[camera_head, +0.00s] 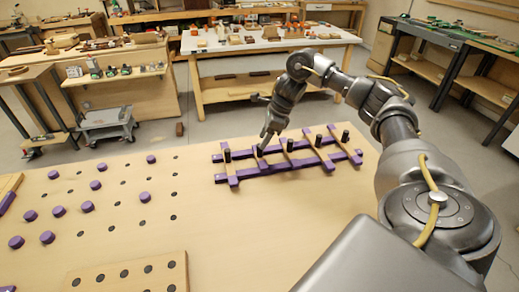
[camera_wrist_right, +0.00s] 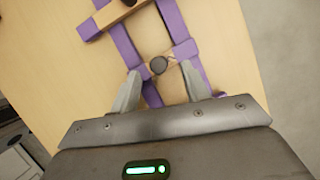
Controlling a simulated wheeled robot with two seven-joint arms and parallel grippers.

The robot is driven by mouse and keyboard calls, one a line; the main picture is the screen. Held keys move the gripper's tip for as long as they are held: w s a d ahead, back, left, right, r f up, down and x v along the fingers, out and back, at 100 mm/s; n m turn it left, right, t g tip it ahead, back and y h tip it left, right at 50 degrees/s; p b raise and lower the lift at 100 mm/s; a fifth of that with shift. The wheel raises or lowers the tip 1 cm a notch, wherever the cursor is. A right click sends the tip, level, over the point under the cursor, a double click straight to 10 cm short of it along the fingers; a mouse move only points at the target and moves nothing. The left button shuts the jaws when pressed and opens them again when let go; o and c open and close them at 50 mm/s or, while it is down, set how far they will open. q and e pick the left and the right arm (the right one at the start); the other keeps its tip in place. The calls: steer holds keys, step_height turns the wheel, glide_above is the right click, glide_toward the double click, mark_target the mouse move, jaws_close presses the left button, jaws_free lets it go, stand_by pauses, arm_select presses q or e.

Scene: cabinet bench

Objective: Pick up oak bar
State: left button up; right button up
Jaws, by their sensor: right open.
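Several short tan wooden bars with purple ends cross two long purple rails on the bench; I cannot tell which one is the named oak bar. My right gripper (camera_head: 264,142) points down over the left part of this rack. In the right wrist view, the right gripper (camera_wrist_right: 160,72) is open, with one finger on each side of a tan oak bar (camera_wrist_right: 172,88) and a round dark peg (camera_wrist_right: 158,65). I cannot tell whether the fingers touch the bar. My left gripper is not in view.
The purple rails (camera_head: 285,167) lie close around the right gripper, with upright dark pegs (camera_head: 227,155) on the rack. Purple round pieces (camera_head: 87,206) and dark dots spread over the bench's left side. A drilled board (camera_head: 130,275) lies at the front. Bench between is clear.

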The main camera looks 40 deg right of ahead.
mark_target(259, 156)
steer(key=x, duration=0.4)
steer(key=shift+f+p, duration=0.25)
steer(key=shift+p, duration=0.15)
steer(key=shift+a+f, duration=0.1)
steer(key=shift+f, duration=0.35)
steer(key=c, duration=0.7)
jaws_close()
steer(key=shift+w+r, duration=0.1)
steer(key=shift+r, duration=0.5)
steer(key=r, duration=0.2)
steer(key=shift+a+r+b, duration=0.25)
steer(key=shift+r+b, duration=0.15)
arm_select(q)
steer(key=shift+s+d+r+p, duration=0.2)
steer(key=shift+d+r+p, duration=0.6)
steer(key=shift+p, duration=0.15)
arm_select(e)
steer(key=s+a+r, duration=0.8)
steer(key=a+r, duration=0.1)
steer(key=a, duration=0.2)
